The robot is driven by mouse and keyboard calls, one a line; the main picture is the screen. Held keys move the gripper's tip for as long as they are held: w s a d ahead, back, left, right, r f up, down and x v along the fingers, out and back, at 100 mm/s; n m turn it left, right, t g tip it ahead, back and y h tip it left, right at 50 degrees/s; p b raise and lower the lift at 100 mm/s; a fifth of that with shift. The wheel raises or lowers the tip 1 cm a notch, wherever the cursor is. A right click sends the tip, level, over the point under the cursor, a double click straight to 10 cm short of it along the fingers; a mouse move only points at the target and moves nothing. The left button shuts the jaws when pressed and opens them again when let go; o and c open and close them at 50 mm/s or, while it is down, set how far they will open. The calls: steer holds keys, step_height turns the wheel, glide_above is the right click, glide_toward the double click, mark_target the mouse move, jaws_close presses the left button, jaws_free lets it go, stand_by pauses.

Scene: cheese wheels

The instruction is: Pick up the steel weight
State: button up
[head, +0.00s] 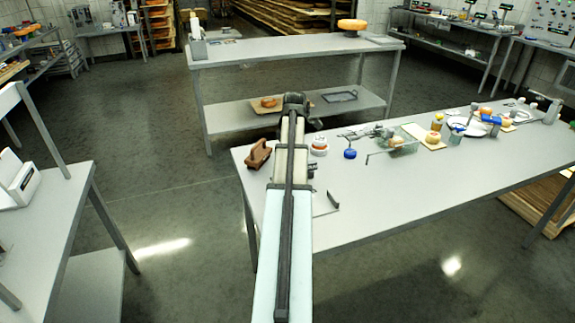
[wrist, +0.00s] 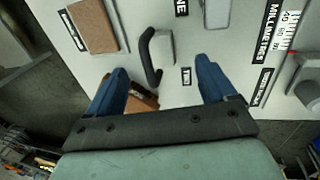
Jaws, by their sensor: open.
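I cannot pick out the steel weight for certain. The likeliest match is a small pale grey block (wrist: 160,48) on the light table top in the wrist view, with a curved black handle (wrist: 148,58) close at its left. My gripper (wrist: 162,66) is open, its two blue fingers spread apart with nothing held between them. The block shows just beyond the fingertips, between their lines. In the head view my arm covers the gripper, and the block cannot be made out there.
A brown block (wrist: 93,25) lies at upper left of the wrist view, and another brown thing (wrist: 142,98) shows partly behind the left finger. Black labels (wrist: 268,35) lie at right. On the head view's table (head: 400,205), a glass tray (head: 395,143) stands right of my arm; the front is mostly clear.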

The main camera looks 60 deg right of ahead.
steer(key=shift+w+d+f, duration=0.2)
steer(key=shift+f, duration=0.65)
steer(key=shift+w+d+f, duration=0.15)
steer(key=shift+f, duration=0.75)
steer(key=shift+w+d+f, duration=0.2)
steer(key=shift+f, duration=0.65)
steer(key=shift+c, duration=0.3)
steer(key=c, duration=1.5)
steer(key=shift+r, duration=0.1)
